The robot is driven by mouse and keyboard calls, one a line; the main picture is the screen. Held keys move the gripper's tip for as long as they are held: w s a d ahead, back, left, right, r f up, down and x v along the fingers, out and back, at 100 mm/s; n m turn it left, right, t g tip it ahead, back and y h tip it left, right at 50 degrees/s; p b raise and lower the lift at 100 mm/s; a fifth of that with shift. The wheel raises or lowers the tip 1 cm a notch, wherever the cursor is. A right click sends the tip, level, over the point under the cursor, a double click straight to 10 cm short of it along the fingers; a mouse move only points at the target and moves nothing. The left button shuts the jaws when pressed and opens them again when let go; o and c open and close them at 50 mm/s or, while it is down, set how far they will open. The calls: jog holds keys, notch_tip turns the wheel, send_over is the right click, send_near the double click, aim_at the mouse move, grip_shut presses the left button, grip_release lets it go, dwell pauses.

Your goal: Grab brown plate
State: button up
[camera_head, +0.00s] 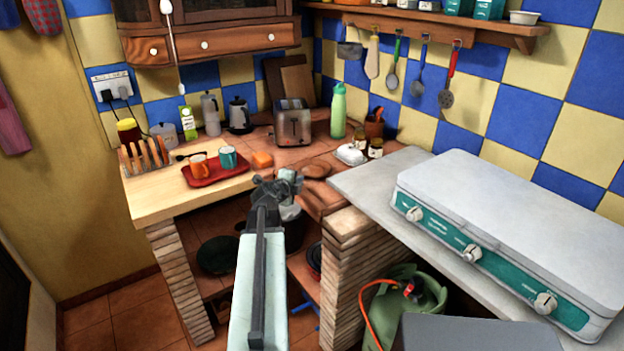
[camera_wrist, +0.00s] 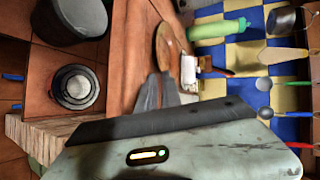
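A round brown plate (camera_head: 317,168) lies on the tiled counter in the head view, left of the white butter dish and in front of the toaster. In the wrist view, which is turned on its side, a brown disc that looks like this plate (camera_wrist: 164,42) shows beyond the fingers. My gripper (camera_head: 287,181) is at the counter's front edge, left of the plate and apart from it in the picture. In the wrist view my gripper (camera_wrist: 165,92) shows as dark overlapping fingers, so its opening is unclear. I see nothing held.
A white butter dish (camera_head: 351,154) and small jars (camera_head: 375,148) stand right of the plate. A toaster (camera_head: 293,124) and green bottle (camera_head: 338,111) are behind. A red tray (camera_head: 215,171) with mugs is left. The grey stove (camera_head: 510,235) is right. Dark pots sit below the counter.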

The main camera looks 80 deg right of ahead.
aim_at(306, 184)
jog(key=shift+b+x, duration=0.5)
jog(key=shift+x, duration=0.7)
jog(key=b+x, duration=0.2)
jog(key=x, duration=0.3)
jog(key=shift+d+f, duration=0.1)
jog(key=shift+d, duration=0.15)
jog(key=shift+a, duration=0.1)
grip_shut()
dwell(0.3)
notch_tip(306, 184, up, 10)
jog(key=p, duration=1)
